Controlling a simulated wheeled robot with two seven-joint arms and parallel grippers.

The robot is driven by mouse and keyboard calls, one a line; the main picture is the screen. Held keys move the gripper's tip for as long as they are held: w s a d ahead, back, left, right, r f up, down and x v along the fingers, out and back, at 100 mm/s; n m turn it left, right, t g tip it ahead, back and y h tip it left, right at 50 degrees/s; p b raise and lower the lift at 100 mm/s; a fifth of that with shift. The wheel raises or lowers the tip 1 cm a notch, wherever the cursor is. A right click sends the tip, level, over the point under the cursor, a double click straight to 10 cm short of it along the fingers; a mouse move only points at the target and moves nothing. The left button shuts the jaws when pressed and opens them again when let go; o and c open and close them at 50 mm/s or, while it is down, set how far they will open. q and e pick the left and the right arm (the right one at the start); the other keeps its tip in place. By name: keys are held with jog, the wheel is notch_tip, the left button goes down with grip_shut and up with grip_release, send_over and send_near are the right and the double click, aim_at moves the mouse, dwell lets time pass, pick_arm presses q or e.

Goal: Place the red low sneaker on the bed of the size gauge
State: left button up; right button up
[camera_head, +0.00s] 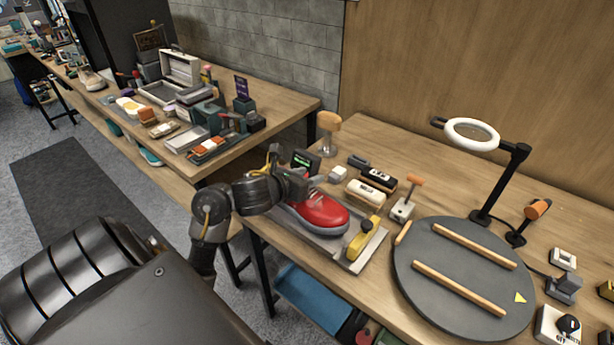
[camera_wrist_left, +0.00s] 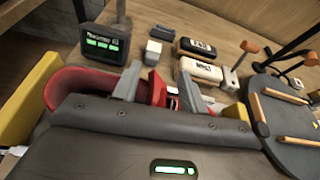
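The red low sneaker (camera_head: 322,212) lies on the grey bed of the size gauge (camera_head: 376,250), its toe toward the gauge's yellow slider (camera_head: 361,241). My left gripper (camera_head: 299,188) is low over the heel end and opening of the shoe. In the left wrist view its two fingers (camera_wrist_left: 160,88) stand apart over the red sneaker (camera_wrist_left: 75,82), with a red and white part of the shoe showing between them. Yellow gauge parts (camera_wrist_left: 237,112) show there at both sides. The gripper body hides much of the shoe. My right gripper is in neither view.
A dark round turntable (camera_head: 410,275) with wooden bars stands right of the gauge. Brushes (camera_head: 366,192), a small display (camera_head: 305,162) and a wood-topped tool (camera_head: 328,122) stand behind it. A ring lamp (camera_head: 472,134) is at the back right. Another cluttered table is at left.

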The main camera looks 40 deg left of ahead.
pick_arm(q)
jog(key=shift+r, duration=0.1)
jog(key=shift+s+r, duration=0.1)
jog(key=shift+s, duration=0.2)
jog(key=p+v, duration=0.1)
jog(key=v, duration=0.3)
jog(key=shift+s+r+p, duration=0.2)
jog(key=shift+s+p, duration=0.1)
jog(key=shift+s, duration=0.05)
jog(key=p+v, duration=0.5)
jog(key=v, duration=0.1)
jog(key=shift+s+p, duration=0.3)
jog(key=shift+p, duration=0.1)
jog(key=shift+d, duration=0.1)
